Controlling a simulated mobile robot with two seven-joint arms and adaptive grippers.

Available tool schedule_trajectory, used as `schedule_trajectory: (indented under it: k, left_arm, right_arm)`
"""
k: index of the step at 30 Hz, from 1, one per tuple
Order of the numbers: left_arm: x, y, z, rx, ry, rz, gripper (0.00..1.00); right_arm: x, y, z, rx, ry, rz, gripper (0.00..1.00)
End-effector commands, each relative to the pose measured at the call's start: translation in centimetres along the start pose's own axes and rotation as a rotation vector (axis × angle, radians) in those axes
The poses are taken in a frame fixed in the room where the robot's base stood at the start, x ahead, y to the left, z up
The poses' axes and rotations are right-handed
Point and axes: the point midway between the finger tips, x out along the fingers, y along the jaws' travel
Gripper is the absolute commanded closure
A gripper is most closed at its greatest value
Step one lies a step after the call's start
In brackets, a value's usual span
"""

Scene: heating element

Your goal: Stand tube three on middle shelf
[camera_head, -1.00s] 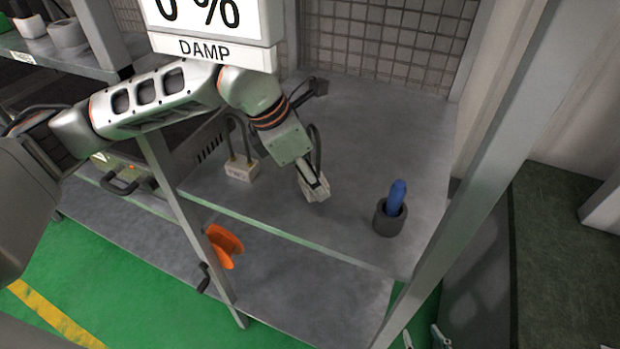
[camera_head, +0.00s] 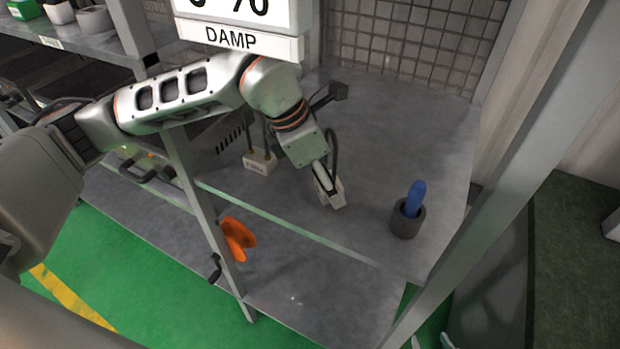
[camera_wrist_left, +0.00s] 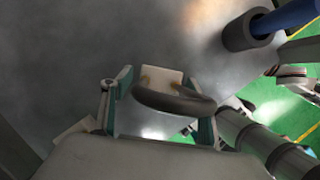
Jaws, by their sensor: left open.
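A U-shaped dark tube on a pale block (camera_head: 334,201) stands on the grey middle shelf (camera_head: 375,130). My left gripper (camera_head: 325,180) points down at it, with its fingertips hard to make out there. In the left wrist view the open left gripper (camera_wrist_left: 157,115) has a teal finger on either side of the block (camera_wrist_left: 160,78) and dark loop. A second looped tube on a pale block (camera_head: 259,163) stands further left on the shelf, its label unreadable. My right gripper (camera_head: 430,342) shows only its two separated fingertips at the bottom edge.
A dark grey cup (camera_head: 407,225) with a blue rod (camera_head: 414,196) in it stands on the shelf to the right. A metal post (camera_head: 205,200) and an orange part (camera_head: 238,240) are at the front left. A DAMP sign (camera_head: 238,42) hangs above.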

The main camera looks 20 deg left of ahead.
Motion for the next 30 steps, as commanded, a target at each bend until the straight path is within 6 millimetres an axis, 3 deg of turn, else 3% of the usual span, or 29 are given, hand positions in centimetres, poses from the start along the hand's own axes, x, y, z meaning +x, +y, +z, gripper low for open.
schedule_trajectory:
  k: [4,15,21,30]
  left_arm:
    - [-1.4,0.1,0.1,0.002,-0.003,0.004,0.41]
    - [-4.0,0.1,-6.8,-0.003,0.001,0.002,0.41]
    - [-5.2,0.1,-9.5,-0.003,0.000,0.001,0.41]
    - [-6.0,0.0,-11.0,0.000,-0.001,0.001,0.41]
  right_arm:
    - [0.1,0.0,0.1,0.000,0.003,0.000,0.60]
    - [0.7,-0.2,1.6,-0.001,-0.009,-0.003,0.60]
    - [0.9,-0.3,2.2,0.000,-0.015,-0.004,0.60]
    - [1.0,-0.4,2.4,0.001,-0.016,-0.004,0.60]
